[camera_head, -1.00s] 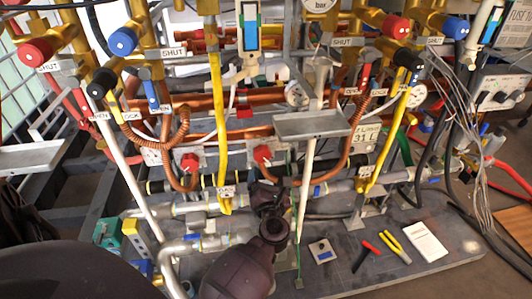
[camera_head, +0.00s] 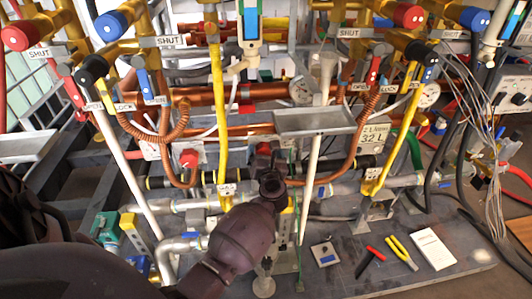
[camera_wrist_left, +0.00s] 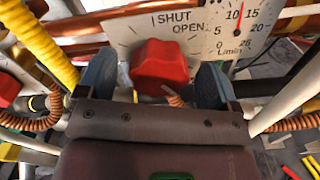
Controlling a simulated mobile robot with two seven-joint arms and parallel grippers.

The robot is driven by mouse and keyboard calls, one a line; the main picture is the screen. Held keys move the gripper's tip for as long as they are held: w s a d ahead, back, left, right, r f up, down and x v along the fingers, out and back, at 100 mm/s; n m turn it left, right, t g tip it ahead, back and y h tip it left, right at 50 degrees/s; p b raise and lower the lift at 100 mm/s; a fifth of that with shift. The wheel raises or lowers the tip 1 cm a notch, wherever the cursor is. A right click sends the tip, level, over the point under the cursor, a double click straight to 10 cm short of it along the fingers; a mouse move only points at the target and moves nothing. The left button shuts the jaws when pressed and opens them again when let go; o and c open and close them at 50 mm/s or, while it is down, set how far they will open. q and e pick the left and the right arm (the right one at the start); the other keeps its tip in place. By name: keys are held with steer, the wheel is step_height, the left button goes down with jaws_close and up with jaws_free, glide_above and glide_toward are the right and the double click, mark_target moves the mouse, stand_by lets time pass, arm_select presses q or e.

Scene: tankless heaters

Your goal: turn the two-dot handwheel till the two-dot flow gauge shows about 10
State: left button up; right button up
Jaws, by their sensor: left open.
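A red handwheel (camera_wrist_left: 160,66) sits on a white plate marked SHUT and OPEN in the left wrist view. My left gripper (camera_wrist_left: 154,82) is open, with one blue-grey finger on each side of the handwheel; whether they touch it I cannot tell. A flow gauge (camera_wrist_left: 240,32) marked L/min is right beside it, its red needle just past 10. I cannot make out dot marks. In the head view my left gripper (camera_head: 266,153) is in front of the pipework and largely hides that handwheel. My right gripper is not in view.
Another red handwheel (camera_head: 190,158) is to the left. Yellow pipes, coiled copper hoses and a grey tray (camera_head: 314,122) crowd around the arm. A red-handled tool (camera_head: 370,260), yellow pliers (camera_head: 402,253) and white paper (camera_head: 433,249) lie on the board at lower right.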

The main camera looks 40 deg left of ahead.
arm_select(q)
steer(key=shift+w+a, duration=0.3)
steer(key=shift+a, duration=0.05)
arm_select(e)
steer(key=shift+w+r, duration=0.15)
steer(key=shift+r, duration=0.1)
arm_select(q)
steer(key=shift+c, duration=1.2)
steer(key=c, duration=0.7)
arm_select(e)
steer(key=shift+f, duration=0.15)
arm_select(q)
steer(key=shift+r+m, duration=0.15)
steer(key=shift+m, duration=0.15)
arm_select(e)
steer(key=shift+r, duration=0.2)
